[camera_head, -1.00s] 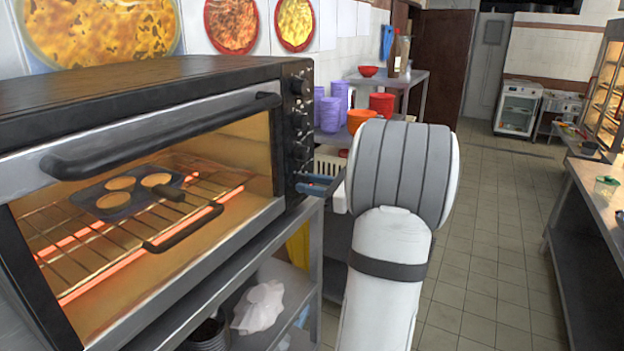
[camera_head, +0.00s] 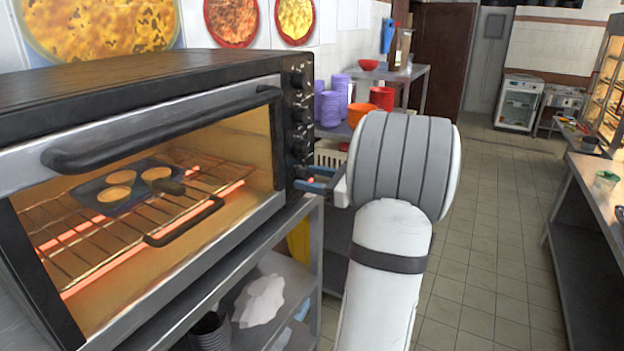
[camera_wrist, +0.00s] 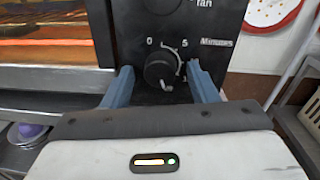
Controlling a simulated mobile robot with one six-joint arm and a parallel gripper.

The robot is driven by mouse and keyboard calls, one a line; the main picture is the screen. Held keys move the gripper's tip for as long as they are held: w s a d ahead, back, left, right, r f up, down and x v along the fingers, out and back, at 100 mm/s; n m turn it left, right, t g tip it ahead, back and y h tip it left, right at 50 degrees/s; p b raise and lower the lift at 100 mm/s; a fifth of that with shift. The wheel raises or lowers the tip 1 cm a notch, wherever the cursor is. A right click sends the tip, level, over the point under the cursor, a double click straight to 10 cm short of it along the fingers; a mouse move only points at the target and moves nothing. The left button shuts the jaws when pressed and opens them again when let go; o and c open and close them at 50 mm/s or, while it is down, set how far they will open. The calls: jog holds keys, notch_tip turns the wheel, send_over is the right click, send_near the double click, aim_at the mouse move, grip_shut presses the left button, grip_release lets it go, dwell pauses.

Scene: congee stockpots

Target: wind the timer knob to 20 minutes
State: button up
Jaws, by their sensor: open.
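The timer knob (camera_wrist: 160,68) is a round black dial at the bottom of the oven's control panel, with a "0", a "5" and the word "Minutes" printed above it in the wrist view. My gripper (camera_wrist: 160,88) is open, with one blue finger on each side of the knob. I cannot tell whether the fingers touch it. In the head view my gripper (camera_head: 312,180) reaches the lower part of the oven's control panel (camera_head: 299,115) from the right, and the timer knob there is hard to make out. The knob's pointer is not clear.
The oven (camera_head: 150,85) glows inside, with a dark muffin tray (camera_head: 125,190) on its rack. More knobs (camera_head: 298,80) sit above on the panel. Purple cups (camera_head: 330,108) and an orange bowl (camera_head: 360,113) stand on a shelf behind my gripper. The floor at right is open.

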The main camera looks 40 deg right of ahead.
jog(key=b+v, duration=0.1)
jog(key=v, duration=0.6)
jog(key=shift+s, duration=0.35)
jog(key=shift+d, duration=0.1)
